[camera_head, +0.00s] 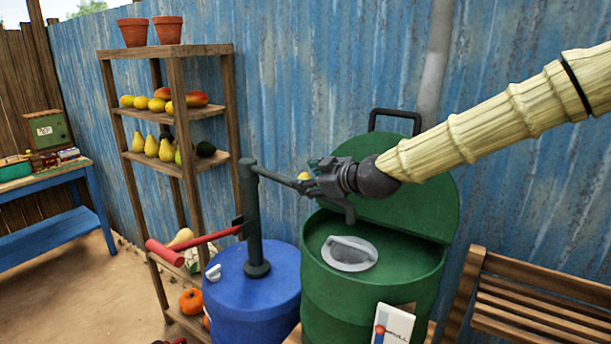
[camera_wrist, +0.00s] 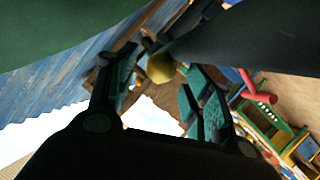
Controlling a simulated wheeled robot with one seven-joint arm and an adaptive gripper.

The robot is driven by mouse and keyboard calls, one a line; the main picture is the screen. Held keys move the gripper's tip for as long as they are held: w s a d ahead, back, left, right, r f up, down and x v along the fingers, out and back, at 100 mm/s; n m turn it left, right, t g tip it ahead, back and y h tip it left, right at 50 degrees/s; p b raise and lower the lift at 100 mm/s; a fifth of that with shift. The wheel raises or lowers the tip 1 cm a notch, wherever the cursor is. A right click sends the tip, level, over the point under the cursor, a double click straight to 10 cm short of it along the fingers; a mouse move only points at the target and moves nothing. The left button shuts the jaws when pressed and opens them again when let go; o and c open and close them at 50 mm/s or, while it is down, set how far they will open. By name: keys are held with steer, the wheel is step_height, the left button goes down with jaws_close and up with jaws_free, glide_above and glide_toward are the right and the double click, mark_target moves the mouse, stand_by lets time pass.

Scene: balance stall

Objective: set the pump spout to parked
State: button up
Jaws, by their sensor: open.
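The pump has a dark green post (camera_head: 251,215) standing upright on a blue barrel (camera_head: 270,290). Its spout (camera_head: 277,177) reaches from the post top to the right, and a red-gripped handle (camera_head: 165,253) points left. A yellow knob (camera_head: 304,176) shows at the spout's outer end. My gripper (camera_head: 308,187) is open at that end. In the wrist view the yellow knob (camera_wrist: 160,68) appears between the open fingers (camera_wrist: 163,72), with a dark pipe running from it to the upper right. I cannot tell whether the fingers touch it.
A green barrel (camera_head: 350,310) with a raised lid (camera_head: 430,205) stands below my arm. A wooden shelf (camera_head: 180,50) with fruit and pots is behind on the left. A slatted bench (camera_head: 540,310) is at right. A blue table (camera_head: 50,230) stands far left; a corrugated wall (camera_head: 330,80) closes the back.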

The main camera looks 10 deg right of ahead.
mark_target(289, 183)
steer(key=shift+p+x, duration=0.35)
steer(key=shift+x, duration=0.95)
steer(key=shift+c, duration=0.2)
steer(key=c, duration=1)
steer(key=shift+d+r, duration=0.1)
jaws_close()
steer(key=shift+w, duration=0.1)
steer(key=shift+h, duration=0.3)
